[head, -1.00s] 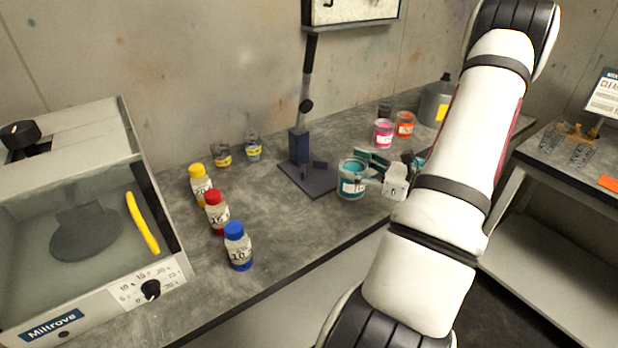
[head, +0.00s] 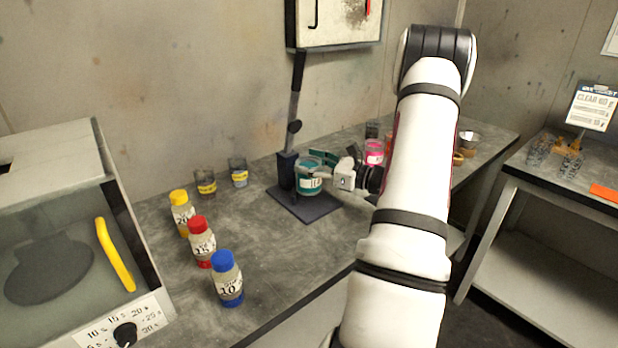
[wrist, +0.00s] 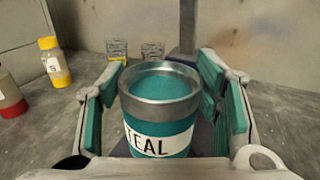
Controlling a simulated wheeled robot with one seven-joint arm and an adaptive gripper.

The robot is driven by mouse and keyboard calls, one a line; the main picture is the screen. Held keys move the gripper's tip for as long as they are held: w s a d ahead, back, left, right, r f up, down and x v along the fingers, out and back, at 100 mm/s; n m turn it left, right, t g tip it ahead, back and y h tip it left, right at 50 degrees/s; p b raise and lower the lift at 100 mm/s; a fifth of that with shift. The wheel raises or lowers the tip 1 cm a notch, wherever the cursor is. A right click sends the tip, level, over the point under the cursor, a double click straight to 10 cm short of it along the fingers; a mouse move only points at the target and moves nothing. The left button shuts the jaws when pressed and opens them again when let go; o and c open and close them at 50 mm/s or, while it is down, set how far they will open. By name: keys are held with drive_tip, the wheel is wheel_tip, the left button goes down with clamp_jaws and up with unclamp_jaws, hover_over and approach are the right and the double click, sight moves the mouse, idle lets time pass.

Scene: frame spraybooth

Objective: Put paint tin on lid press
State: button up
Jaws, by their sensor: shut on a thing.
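The teal paint tin (head: 309,183) is upright between the fingers of my gripper (head: 322,170). In the wrist view the tin (wrist: 160,110) shows its TEAL label and teal paint inside its open rim, with a green-padded finger of my gripper (wrist: 165,100) on each side. The lid press (head: 288,168) has a dark flat base, a blue-grey post and a tall lever. In the head view the tin is over the press base (head: 305,209), just right of the post. I cannot tell whether it touches the base.
Yellow-, red- and blue-capped bottles (head: 227,279) stand on the grey bench left of the press. Two small cups (head: 238,172) stand behind them. A pink tin (head: 374,152) stands behind my gripper. A glass-fronted machine (head: 60,240) fills the left end.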

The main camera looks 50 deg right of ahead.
drive_tip(key=shift+f+b, duration=0.75)
drive_tip(key=shift+f, duration=1)
drive_tip(key=shift+f, duration=0.1)
drive_tip(key=o, duration=1.5)
drive_tip(key=shift+f, duration=0.1)
